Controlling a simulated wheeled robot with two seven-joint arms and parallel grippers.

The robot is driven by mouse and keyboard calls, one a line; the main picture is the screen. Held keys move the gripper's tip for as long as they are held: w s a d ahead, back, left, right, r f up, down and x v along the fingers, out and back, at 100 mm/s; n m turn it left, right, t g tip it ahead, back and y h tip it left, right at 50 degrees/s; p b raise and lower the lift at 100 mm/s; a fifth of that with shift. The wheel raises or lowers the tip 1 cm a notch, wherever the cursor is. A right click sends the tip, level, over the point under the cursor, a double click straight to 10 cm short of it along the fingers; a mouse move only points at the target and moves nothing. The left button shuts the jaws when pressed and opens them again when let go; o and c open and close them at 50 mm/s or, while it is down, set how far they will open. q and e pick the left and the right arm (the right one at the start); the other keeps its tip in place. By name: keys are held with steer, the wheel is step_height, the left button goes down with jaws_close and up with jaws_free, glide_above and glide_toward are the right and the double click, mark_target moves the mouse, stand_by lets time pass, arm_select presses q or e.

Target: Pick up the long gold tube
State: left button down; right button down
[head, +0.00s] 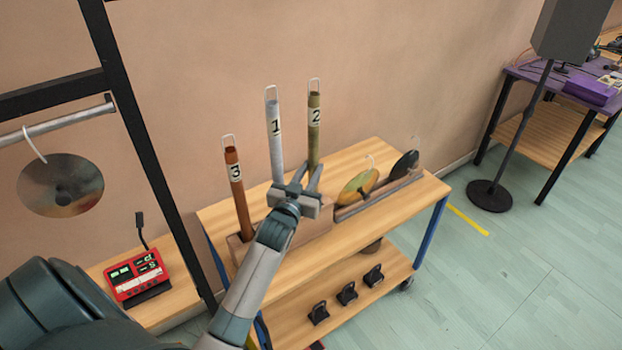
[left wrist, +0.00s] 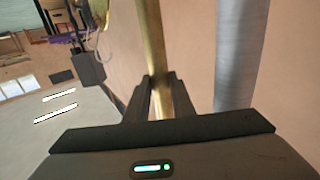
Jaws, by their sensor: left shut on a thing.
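The long gold tube (head: 314,130) stands upright at the back of the wooden cart, with a label "2" and a wire loop on top. My left gripper (head: 308,180) is shut on the gold tube low on its visible length. In the left wrist view the gold tube (left wrist: 153,50) runs between the two fingers (left wrist: 158,97). The tube's lower end is hidden behind my gripper, so I cannot tell whether it rests in the wooden block (head: 240,247). My right gripper is not in view.
A silver tube (head: 275,140) labelled "1" stands close left of the gold one, also seen in the left wrist view (left wrist: 240,60). A copper tube (head: 235,185) labelled "3" stands further left. A rack with a gold disc (head: 358,187) and a dark disc (head: 404,164) lies right.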

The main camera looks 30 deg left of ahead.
arm_select(q)
step_height(320, 180, up, 15)
steer(key=shift+r+b, duration=0.15)
steer(key=shift+b, duration=1.05)
steer(key=p, duration=0.7)
glide_toward(312, 121)
steer(key=v, duration=0.9)
steer(key=shift+w+a, duration=0.2)
